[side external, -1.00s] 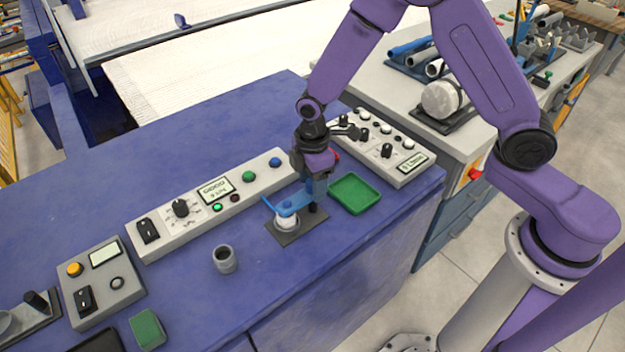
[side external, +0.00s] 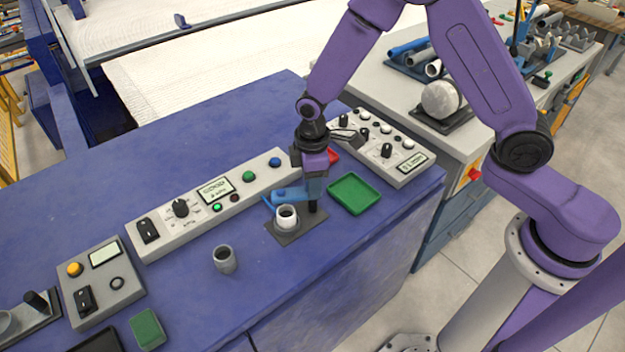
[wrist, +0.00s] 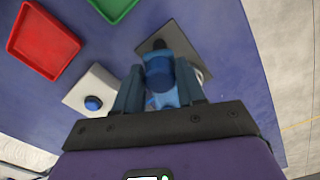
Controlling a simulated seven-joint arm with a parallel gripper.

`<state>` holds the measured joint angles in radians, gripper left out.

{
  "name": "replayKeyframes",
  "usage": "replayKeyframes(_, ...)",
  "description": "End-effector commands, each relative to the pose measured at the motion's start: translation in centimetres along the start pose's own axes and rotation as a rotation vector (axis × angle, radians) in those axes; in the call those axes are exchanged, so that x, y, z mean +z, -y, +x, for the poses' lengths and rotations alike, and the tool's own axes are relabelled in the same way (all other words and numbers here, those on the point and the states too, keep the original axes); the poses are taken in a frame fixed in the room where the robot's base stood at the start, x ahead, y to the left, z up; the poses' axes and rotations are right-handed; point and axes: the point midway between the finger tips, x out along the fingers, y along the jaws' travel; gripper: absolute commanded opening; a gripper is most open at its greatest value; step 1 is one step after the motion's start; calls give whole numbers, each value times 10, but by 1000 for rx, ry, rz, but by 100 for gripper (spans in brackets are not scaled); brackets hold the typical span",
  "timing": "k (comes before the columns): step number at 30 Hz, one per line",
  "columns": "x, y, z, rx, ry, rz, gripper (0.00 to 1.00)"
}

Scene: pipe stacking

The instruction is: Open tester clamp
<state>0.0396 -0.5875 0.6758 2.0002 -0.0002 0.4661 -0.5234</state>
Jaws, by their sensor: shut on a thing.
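The tester clamp is a blue arm (side external: 289,194) on a dark base plate (side external: 288,238), with a black post at its right. A white-grey pipe piece (side external: 287,218) stands upright on the plate, its open top uncovered. My gripper (side external: 309,197) points down at the clamp, behind and right of the pipe piece. In the wrist view my gripper (wrist: 160,95) has its two blue-grey fingers on either side of the blue clamp part (wrist: 159,72), shut on it. The finger contact itself is partly hidden in the side view.
A green tray (side external: 355,194) lies just right of the clamp, and a red tray (wrist: 42,40) shows in the wrist view. A control panel (side external: 210,202) runs behind. A loose grey pipe piece (side external: 224,259) stands at front left, with clear blue table around it.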

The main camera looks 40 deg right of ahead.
Motion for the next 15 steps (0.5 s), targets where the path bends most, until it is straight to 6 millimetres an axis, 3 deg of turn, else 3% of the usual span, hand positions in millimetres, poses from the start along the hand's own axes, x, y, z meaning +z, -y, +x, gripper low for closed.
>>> replayKeyframes(15, -1, 0, -1, 1, -2, 491, 0)
